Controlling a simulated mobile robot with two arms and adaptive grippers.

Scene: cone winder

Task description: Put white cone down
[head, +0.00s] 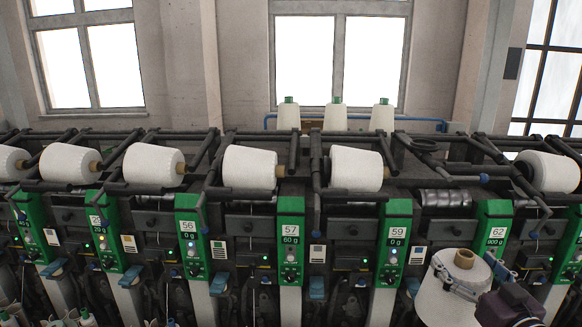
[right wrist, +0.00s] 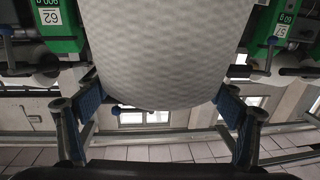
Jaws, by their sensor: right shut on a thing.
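In the right wrist view the white cone (right wrist: 165,50) fills the upper middle, between the blue finger pads of my right gripper (right wrist: 158,100). The cone is held in front of the winder, near the green panel marked 62 (head: 492,232). What lies under the cone is hidden. My left gripper is not in view.
The winder carries a row of white cones, such as those above panels 57 (head: 250,166) and 59 (head: 357,169). Another white cone (head: 548,171) sits at the far right. Three white cones with green tops (head: 337,115) stand behind the machine. Dark bars and arms project from the winder.

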